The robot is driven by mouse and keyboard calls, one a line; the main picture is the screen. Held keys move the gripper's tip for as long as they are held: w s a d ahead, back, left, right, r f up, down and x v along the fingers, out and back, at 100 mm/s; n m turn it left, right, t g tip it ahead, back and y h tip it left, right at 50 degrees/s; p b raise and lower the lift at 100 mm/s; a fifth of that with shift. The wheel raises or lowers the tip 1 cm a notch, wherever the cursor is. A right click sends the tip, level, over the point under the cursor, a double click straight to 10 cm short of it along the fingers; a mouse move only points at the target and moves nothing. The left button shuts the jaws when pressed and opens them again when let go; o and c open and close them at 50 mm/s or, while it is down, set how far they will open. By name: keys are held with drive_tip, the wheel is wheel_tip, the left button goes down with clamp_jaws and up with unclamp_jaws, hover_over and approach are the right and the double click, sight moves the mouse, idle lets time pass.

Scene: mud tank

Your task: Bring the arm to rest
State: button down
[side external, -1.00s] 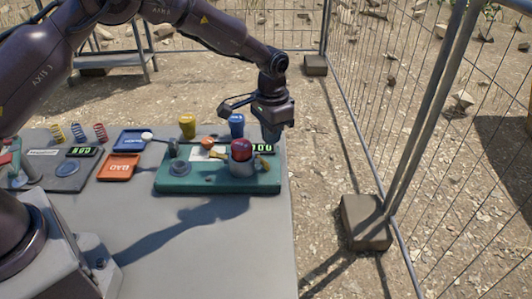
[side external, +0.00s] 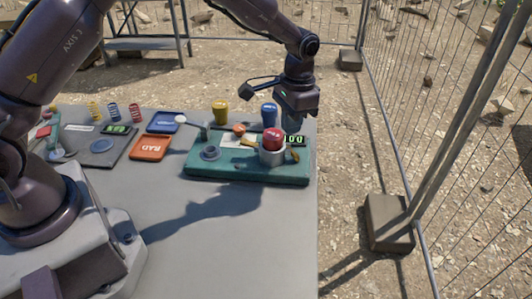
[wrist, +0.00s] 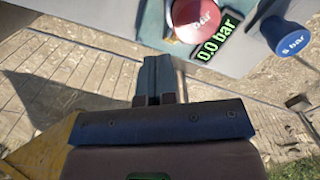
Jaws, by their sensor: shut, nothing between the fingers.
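My gripper (side external: 293,128) hangs pointing down over the far right part of the green test block (side external: 215,170), just behind the red-capped cylinder (side external: 273,140). Its fingertips are partly hidden in the side view. In the wrist view, my gripper (wrist: 158,75) shows its fingers together, with nothing between them. The red cap (wrist: 200,18) lies beyond the fingertips in the picture, apart from them. A green display (wrist: 222,38) beside it reads 0.0 bar.
A blue weight (wrist: 290,40) marked "5 bar" and a yellow one (side external: 220,112) stand behind the block. A blue tray (side external: 163,123), a red BAD tray (side external: 149,148) and several springs (side external: 113,112) are left. Mesh fencing (side external: 440,130) stands right. The front table (side external: 230,250) is clear.

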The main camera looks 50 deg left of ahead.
drive_tip(key=s+a+r+n+t, duration=0.1)
drive_tip(key=s+a+r+t, duration=0.2)
drive_tip(key=s+r, duration=0.7)
drive_tip(key=s+a+r+n+t, duration=0.1)
drive_tip(key=s+a+r+t, duration=0.1)
drive_tip(key=s+r, duration=0.9)
drive_tip(key=s+t, duration=0.1)
drive_tip(key=s, duration=0.5)
drive_tip(key=shift+s+a+r+n, duration=0.15)
drive_tip(key=shift+s+a+n, duration=0.15)
drive_tip(key=shift+s+a, duration=0.1)
